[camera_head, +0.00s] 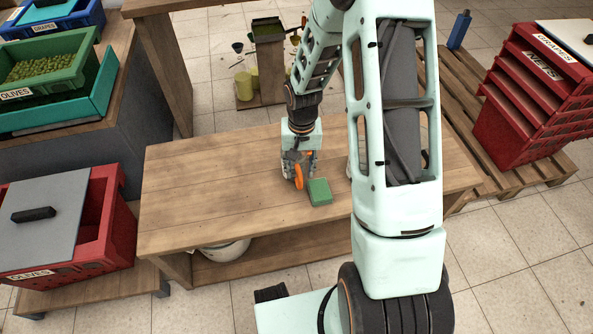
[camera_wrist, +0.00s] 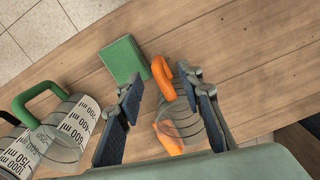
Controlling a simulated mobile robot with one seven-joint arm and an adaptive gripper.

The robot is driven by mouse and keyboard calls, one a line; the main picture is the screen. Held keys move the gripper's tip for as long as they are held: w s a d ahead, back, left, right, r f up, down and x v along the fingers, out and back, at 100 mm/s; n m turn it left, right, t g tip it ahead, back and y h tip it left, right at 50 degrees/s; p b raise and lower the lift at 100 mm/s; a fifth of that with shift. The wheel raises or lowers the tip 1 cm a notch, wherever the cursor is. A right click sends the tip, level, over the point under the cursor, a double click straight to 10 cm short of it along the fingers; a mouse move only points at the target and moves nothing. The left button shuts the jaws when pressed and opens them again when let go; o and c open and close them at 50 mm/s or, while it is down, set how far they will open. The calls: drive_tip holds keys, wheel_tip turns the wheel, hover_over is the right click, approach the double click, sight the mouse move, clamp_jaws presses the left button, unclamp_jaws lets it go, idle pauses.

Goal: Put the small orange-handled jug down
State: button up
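The small orange-handled jug (camera_wrist: 178,122) is clear, with an orange handle (camera_wrist: 162,78) and another orange part at its lower side. In the wrist view it lies between the fingers of my gripper (camera_wrist: 160,82), nearer the right finger. Bare wood shows between the jug and the left finger, so the gripper looks open. I cannot tell whether the right finger touches the jug. In the head view my gripper (camera_head: 300,168) is low over the wooden table (camera_head: 210,190), with the orange handle (camera_head: 298,178) showing. The jug's base is partly hidden.
A green block (camera_head: 319,191) lies close to the gripper; it also shows in the wrist view (camera_wrist: 123,59). A green-handled clear jug (camera_wrist: 68,128) and another measuring jug (camera_wrist: 16,155) stand left in the wrist view. The table's left side is clear. A red crate (camera_head: 120,225) stands left.

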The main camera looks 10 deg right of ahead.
sight(300, 179)
drive_tip(key=f, duration=0.1)
drive_tip(key=f+b, duration=0.1)
drive_tip(key=f, duration=0.1)
drive_tip(key=f+b, duration=0.1)
drive_tip(key=f, duration=0.1)
drive_tip(key=shift+s+f, duration=0.1)
drive_tip(key=shift+s, duration=0.15)
drive_tip(key=shift+w+f, duration=0.1)
drive_tip(key=shift+f, duration=0.25)
drive_tip(key=shift+c, duration=0.4)
clamp_jaws()
